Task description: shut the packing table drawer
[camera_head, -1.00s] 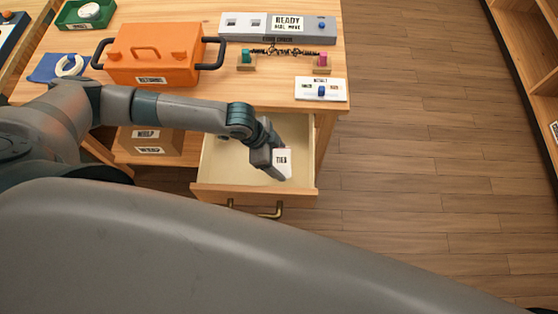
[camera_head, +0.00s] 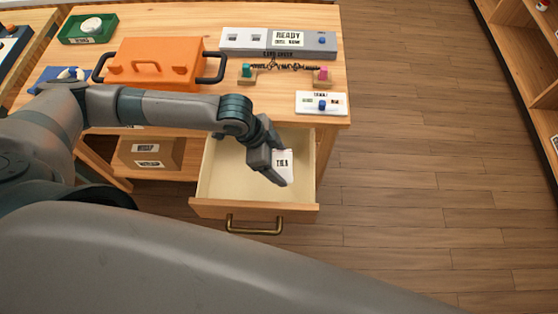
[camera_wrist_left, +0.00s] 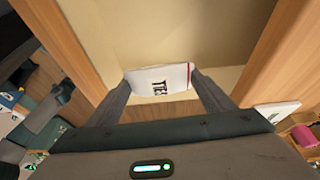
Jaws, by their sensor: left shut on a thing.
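The packing table drawer (camera_head: 225,180) stands open at the front of the wooden table (camera_head: 170,26), with its pale inside showing. Its brass handle (camera_head: 254,229) is on the drawer front, and no gripper is on it. My left gripper (camera_head: 280,172) reaches over the drawer. It is shut on a white packet (camera_head: 285,166) with black lettering. In the left wrist view the white packet (camera_wrist_left: 158,79) sits between the two fingers, with the drawer's floor and wooden walls beyond. Whether the packet touches the drawer floor I cannot tell. My right gripper is not in view.
On the tabletop are an orange case (camera_head: 155,62), a grey panel reading READY (camera_head: 275,41), a white switch plate (camera_head: 321,103) and a green tray (camera_head: 88,28). A brown box (camera_head: 148,154) sits on the lower shelf. The floor (camera_head: 420,150) to the right is clear.

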